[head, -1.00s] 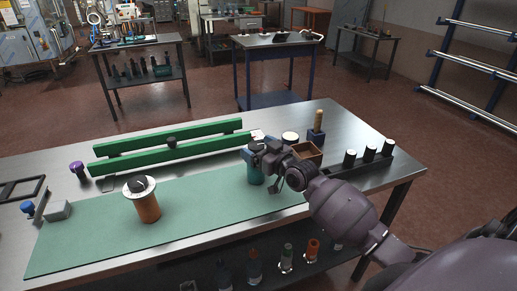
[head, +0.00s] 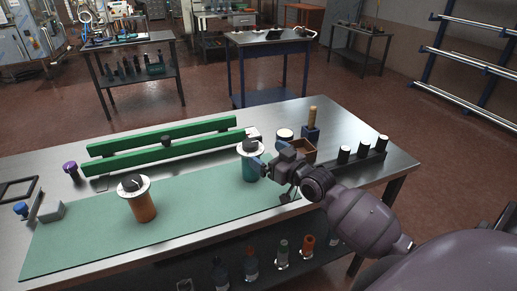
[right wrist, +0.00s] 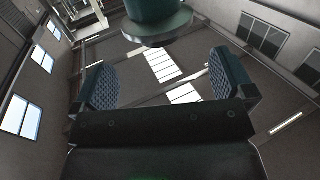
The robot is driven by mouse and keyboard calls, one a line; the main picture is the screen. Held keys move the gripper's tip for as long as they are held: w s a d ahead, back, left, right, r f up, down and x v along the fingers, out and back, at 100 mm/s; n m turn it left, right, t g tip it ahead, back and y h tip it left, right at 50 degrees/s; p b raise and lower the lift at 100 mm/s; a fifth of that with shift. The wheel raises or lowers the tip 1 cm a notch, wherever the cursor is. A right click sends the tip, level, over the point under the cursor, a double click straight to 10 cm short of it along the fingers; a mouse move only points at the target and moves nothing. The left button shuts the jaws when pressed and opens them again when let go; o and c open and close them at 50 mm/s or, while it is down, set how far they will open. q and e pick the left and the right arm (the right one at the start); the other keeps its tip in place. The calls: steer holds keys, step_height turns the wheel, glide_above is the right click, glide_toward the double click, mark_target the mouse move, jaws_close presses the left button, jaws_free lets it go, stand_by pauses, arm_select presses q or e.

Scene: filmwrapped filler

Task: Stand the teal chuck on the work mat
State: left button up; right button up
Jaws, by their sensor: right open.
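The teal chuck (head: 250,168) stands upright on the green work mat (head: 190,202), near its right end, with a white flange and a dark knob on top. My right gripper (head: 262,165) is just to the right of the chuck. In the right wrist view the jaws (right wrist: 166,80) are open and empty, and the chuck (right wrist: 157,12) shows at the top edge, beyond the fingertips. My left gripper is out of view.
An orange chuck (head: 143,207) with a white flange stands on the mat's left part. Green rails (head: 165,147) lie behind the mat. A brown box (head: 302,150) and a rack of black cylinders with white tops (head: 363,157) stand right. The mat's middle is clear.

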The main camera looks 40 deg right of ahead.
steer(key=s, duration=0.3)
steer(key=s+d, duration=0.1)
steer(key=s, duration=0.1)
steer(key=shift+s, duration=0.15)
steer(key=shift+a, duration=0.1)
stand_by(0.3)
steer(key=s+a+f+g, duration=0.2)
steer(key=a+f, duration=0.1)
steer(key=s+a+f+g, duration=0.1)
steer(key=s+f, duration=0.1)
steer(key=shift+a+f, duration=0.1)
steer(key=shift+a, duration=0.05)
steer(key=s+a+f+m+g+h, duration=0.1)
steer(key=s+a+f+g, duration=0.2)
steer(key=s, duration=0.4)
steer(key=s+a+f+g+h, duration=0.1)
steer(key=s+a+f+g, duration=0.1)
steer(key=s+g, duration=0.4)
steer(key=s+a+f+m+g+h, duration=0.1)
steer(key=s+a+f+g+h, duration=0.15)
steer(key=s, duration=0.55)
steer(key=w+f+n+t+y, duration=0.1)
steer(key=w+f+t, duration=0.6)
steer(key=f, duration=0.3)
steer(key=shift+t, duration=0.65)
